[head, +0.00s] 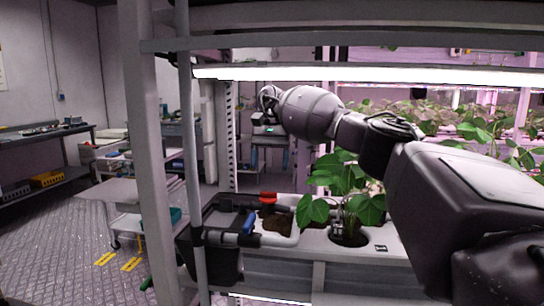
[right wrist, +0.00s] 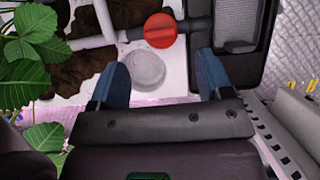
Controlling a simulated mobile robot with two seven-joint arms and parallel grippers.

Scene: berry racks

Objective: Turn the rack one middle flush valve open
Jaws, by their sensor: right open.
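A red valve handle (head: 268,197) sits on the pipework at the left end of the rack's planting channel. In the right wrist view the red valve (right wrist: 160,30) looks round, between a white pipe and a dark fitting. A blue valve handle (head: 249,223) is on the nearer pipe in the head view. My right gripper (right wrist: 160,78) is open and empty, with its two blue fingers apart. The red valve lies beyond the fingertips, roughly between them in the picture, and is not touched. My left gripper is not in view.
A grey round cap (right wrist: 147,70) is on the white channel lid. Leafy plants (head: 345,190) grow right of the valves. A rack post (head: 155,150) and a lamp bar (head: 370,74) stand near the arm.

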